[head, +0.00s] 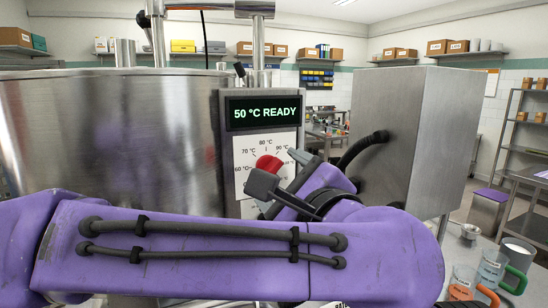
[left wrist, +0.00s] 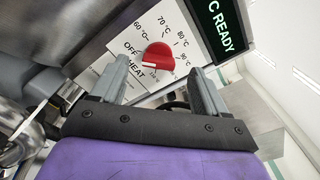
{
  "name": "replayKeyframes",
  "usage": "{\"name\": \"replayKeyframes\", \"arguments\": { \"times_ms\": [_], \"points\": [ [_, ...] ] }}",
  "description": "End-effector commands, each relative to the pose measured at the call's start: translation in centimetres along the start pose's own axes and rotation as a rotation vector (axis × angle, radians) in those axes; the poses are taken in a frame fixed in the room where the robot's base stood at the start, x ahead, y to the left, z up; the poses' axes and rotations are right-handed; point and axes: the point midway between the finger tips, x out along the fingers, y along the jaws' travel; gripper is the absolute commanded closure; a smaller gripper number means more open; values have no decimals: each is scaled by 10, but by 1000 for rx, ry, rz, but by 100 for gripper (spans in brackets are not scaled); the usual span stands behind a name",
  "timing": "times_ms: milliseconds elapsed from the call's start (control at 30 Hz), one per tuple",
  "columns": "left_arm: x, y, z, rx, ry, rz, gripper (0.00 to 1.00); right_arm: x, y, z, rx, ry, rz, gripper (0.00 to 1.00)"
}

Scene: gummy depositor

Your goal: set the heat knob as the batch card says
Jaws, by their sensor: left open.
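The red heat knob (head: 268,162) sits on a white dial plate on the grey control panel. The dial reads 60 to 90 °C, with more marks partly hidden by my gripper. In the left wrist view the knob (left wrist: 157,54) lies between my finger ends, with visible gaps on both sides. A pale mark shows on its lower edge; I cannot tell which number it points to. My left gripper (head: 284,172) is open just in front of the knob. The display (head: 264,113) reads "50 °C READY". I cannot make out a batch card. My right gripper is not seen.
A large steel kettle (head: 110,125) stands left of the panel. A steel cabinet (head: 415,135) with a black hose stands to the right. Cups (head: 490,268) with coloured handles stand on the counter at lower right. My left arm covers the lower foreground.

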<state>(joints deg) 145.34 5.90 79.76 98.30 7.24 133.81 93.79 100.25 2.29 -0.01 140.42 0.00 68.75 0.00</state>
Motion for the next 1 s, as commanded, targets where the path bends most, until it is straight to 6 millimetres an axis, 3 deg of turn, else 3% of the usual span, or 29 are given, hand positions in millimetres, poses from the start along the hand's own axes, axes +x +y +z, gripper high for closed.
{"name": "replayKeyframes", "arguments": {
  "times_ms": [33,200,533,700,1000],
  "points": [
    [11,-3,3,2,2,3,26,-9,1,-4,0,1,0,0],
    [35,-2,1,2,2,1,26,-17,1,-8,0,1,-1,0],
    [41,0,-2,3,2,-3,26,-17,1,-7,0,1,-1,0],
    [41,-1,-2,4,2,-3,81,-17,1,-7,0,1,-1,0],
    [41,0,-2,26,1,-3,82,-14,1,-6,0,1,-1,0]
  ]
}}
